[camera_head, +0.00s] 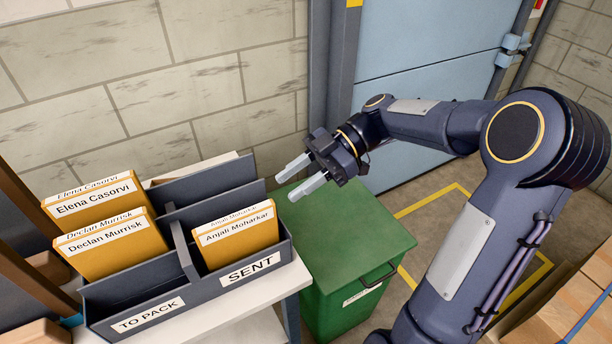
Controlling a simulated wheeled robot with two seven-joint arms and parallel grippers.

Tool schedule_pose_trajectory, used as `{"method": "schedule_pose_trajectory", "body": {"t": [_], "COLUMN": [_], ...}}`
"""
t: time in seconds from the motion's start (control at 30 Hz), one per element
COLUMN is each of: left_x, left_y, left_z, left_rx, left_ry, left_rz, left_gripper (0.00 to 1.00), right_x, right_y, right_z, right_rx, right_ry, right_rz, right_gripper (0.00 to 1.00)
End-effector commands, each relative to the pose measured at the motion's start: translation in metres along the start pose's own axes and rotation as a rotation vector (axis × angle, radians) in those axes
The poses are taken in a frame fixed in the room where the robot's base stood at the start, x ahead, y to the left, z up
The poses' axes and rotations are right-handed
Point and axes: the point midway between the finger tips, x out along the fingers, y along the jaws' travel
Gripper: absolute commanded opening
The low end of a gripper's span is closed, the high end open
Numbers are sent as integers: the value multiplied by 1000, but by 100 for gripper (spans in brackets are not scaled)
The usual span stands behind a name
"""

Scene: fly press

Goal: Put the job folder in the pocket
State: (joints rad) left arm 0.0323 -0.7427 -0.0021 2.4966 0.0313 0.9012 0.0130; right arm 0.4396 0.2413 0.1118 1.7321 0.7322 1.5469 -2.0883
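A dark grey rack (187,250) stands on a white table at the left, with a TO PACK side and a SENT side. On the TO PACK side stand two yellow job folders, one labelled Elena Casorvi (112,206) at the back and one labelled Declan Murrisk (107,250) in front of it. A folder labelled Anjali Moharkar (238,243) stands in the front pocket of the SENT side; pockets behind it look empty. My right gripper (300,177) is open and empty, to the right of the rack above a green bin. My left gripper is not in view.
The green bin (352,252) with a dark handle stands right of the table (262,293). A block wall is behind the rack, and a blue door (430,50) is behind my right arm. Wooden slats (30,275) edge the left side. A cardboard box (580,305) is at lower right.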

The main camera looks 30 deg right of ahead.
Motion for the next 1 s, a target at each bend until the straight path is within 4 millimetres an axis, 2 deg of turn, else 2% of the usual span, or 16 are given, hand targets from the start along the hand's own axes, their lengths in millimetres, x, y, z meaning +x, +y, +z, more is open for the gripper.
{"method": "schedule_pose_trajectory", "body": {"t": [0.1,0.27,0.37,0.47,0.6,0.7,0.83,1.0], "left_x": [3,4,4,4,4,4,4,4], "left_y": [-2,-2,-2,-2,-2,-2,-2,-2], "left_z": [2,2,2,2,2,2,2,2], "left_rx": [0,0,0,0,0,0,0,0], "left_ry": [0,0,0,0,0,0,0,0], "left_rz": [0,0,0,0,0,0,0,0], "left_gripper": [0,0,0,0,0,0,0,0], "right_x": [-17,-24,-17,-4,11,17,21,25], "right_y": [0,-4,-20,-49,-97,-126,-150,-163], "right_z": [1,-1,-5,-5,9,24,44,59], "right_rx": [0,27,148,367,728,947,1149,1285], "right_ry": [-2,-20,-99,-234,-399,-430,-371,-257], "right_rz": [3,2,19,90,318,534,780,958], "right_gripper": [38,38,38,38,38,38,38,38]}}
